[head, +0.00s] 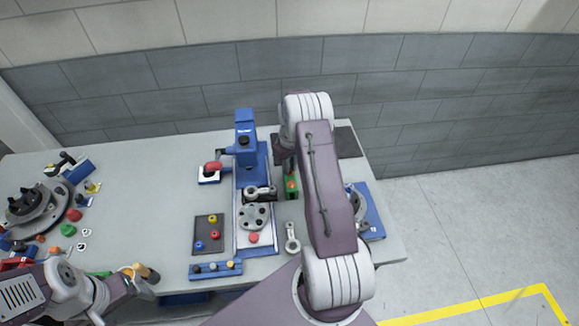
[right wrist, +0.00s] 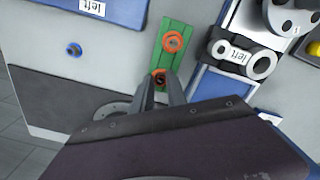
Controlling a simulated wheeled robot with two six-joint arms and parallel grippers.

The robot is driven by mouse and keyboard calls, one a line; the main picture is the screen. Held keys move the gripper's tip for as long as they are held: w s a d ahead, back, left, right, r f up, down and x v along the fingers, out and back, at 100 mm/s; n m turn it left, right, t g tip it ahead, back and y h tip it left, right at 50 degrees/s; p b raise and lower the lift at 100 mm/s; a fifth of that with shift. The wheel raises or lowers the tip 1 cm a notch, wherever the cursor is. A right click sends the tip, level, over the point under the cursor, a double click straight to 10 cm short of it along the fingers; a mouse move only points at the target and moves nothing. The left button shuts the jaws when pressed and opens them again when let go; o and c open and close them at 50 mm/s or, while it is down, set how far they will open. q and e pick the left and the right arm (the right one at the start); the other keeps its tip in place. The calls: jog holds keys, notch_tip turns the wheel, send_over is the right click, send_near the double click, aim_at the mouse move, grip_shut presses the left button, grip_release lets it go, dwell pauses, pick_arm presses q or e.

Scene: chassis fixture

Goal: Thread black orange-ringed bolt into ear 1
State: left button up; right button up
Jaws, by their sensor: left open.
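In the head view the green block (head: 291,186) shows beside my right arm, which hides most of that gripper. The disc also shows in the head view (head: 254,216). My left gripper (head: 146,281) is open at the table's front-left edge, near a tan-orange item.
A blue fixture (head: 245,130) stands at the back centre. A dark tray (head: 207,235) with coloured pieces and a blue rack (head: 215,270) are in front. A round grey assembly (head: 33,208) stands far left. The table's middle left is fairly clear.

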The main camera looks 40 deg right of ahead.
grip_shut()
jog(key=shift+w+r, duration=0.1)
jog(key=shift+r+p, duration=0.25)
jog(key=shift+p, duration=0.1)
notch_tip(320, 180, up, 6)
jog(key=p, duration=0.4)
jog(key=shift+r+p, duration=0.2)
jog(key=shift+p, duration=0.1)
jog(key=shift+f, duration=0.1)
